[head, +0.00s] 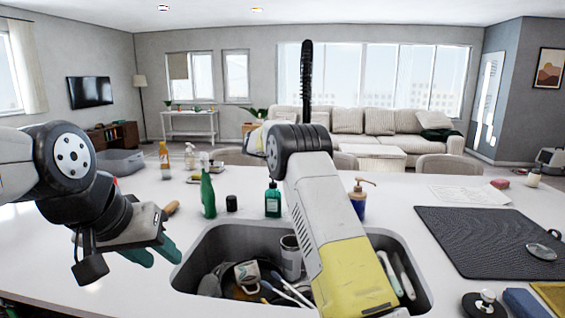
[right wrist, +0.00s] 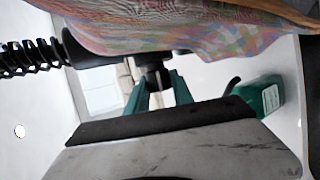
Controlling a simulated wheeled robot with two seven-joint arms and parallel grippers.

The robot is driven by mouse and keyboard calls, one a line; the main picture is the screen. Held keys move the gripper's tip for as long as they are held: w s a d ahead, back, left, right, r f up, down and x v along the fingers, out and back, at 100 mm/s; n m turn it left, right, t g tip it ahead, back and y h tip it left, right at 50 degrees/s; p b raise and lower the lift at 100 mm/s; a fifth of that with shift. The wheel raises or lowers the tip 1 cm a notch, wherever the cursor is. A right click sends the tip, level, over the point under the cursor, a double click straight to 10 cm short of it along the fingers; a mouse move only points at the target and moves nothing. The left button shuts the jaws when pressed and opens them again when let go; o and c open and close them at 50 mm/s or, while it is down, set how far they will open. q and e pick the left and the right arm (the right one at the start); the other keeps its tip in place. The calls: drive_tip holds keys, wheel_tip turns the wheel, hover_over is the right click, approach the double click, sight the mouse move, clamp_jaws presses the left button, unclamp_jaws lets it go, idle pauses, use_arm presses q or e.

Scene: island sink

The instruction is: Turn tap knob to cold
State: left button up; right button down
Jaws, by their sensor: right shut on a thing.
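The black spring-like hose of the tap (head: 306,85) rises behind my right arm in the head view. The same ribbed hose (right wrist: 28,58) shows at the left of the right wrist view. In that view the green fingers of my right gripper (right wrist: 157,82) are on either side of a dark stubby part, which looks like the tap knob (right wrist: 153,72), and are shut on it. Its marking and angle cannot be told. My right arm hides the tap's base and the right gripper in the head view. My left gripper (head: 153,254) is open and empty above the counter, left of the sink.
The sink (head: 205,240) holds dishes, a metal cup (head: 290,257) and utensils. A green spray bottle (head: 207,190), a teal bottle (head: 273,200) and a blue dispenser (head: 358,200) stand behind it. A black mat (head: 480,235) lies right. A plaid cloth-like surface (right wrist: 190,25) tops the wrist view.

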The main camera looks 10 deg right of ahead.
drive_tip(key=shift+n+g+y, duration=0.3)
drive_tip(key=shift+g+y, duration=0.2)
drive_tip(key=shift+g, duration=0.5)
drive_tip(key=c, duration=1.1)
unclamp_jaws()
drive_tip(key=v, duration=0.7)
drive_tip(key=shift+a+r, duration=0.2)
drive_tip(key=shift+r, duration=0.1)
drive_tip(key=shift+s, duration=0.15)
